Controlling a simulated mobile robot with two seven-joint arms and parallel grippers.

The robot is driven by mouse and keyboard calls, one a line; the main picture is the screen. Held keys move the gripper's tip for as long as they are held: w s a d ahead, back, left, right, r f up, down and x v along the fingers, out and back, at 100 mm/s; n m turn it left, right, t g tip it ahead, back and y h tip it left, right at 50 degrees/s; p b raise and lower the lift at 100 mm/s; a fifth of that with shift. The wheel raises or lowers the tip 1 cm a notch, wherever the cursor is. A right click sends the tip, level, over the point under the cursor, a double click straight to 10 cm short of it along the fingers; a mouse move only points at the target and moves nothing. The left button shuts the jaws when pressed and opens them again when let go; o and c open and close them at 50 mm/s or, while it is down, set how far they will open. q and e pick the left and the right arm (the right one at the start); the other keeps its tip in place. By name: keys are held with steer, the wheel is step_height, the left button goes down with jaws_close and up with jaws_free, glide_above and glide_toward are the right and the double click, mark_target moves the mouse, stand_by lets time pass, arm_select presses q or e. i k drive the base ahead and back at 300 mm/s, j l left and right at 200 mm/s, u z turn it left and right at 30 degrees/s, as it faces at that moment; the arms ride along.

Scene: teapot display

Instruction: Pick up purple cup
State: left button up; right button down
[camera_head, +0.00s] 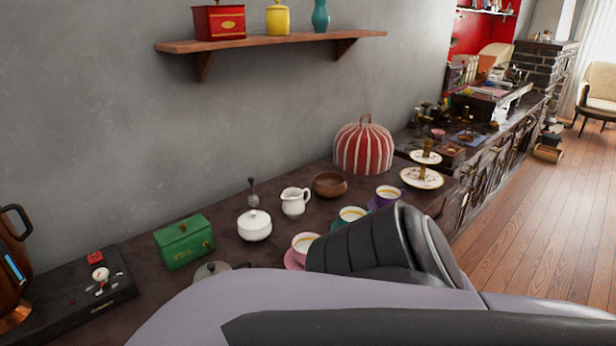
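The purple cup (388,195) stands upright on its saucer on the dark counter, right of the middle. It holds a pale drink. A teal cup (352,215) stands just in front of it to the left, and a pink cup (304,243) on a pink saucer (291,262) is nearer still. One of my arms crosses the bottom of the view, and its dark, ribbed end covers the counter in front of the cups and partly hides the teal and pink ones. No gripper fingers show, so neither gripper can be seen.
A wooden bowl (329,185), white creamer (295,202), white sugar bowl (254,227) and green box (184,243) stand along the counter. A striped tea cosy (364,148) and a tiered plate stand (422,179) are behind the purple cup. A wall shelf (280,41) hangs above.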

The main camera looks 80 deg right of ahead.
mark_target(385, 195)
steer(key=z, duration=3.05)
steer(key=i+l+z, duration=0.6)
steer(key=i+z, duration=0.25)
steer(key=i, duration=0.15)
steer(key=i+l+z, duration=0.1)
steer(key=i+z, duration=0.15)
steer(key=i, duration=0.85)
steer(key=i+l+u, duration=0.1)
steer(key=i+u, duration=0.35)
steer(key=i+l+u, duration=0.15)
steer(key=i+u, duration=0.15)
steer(key=u, duration=0.15)
steer(key=i+l+u, duration=0.2)
steer(key=u, duration=0.3)
steer(key=i+l+u, duration=0.15)
steer(key=u, duration=0.35)
steer(key=l, duration=0.1)
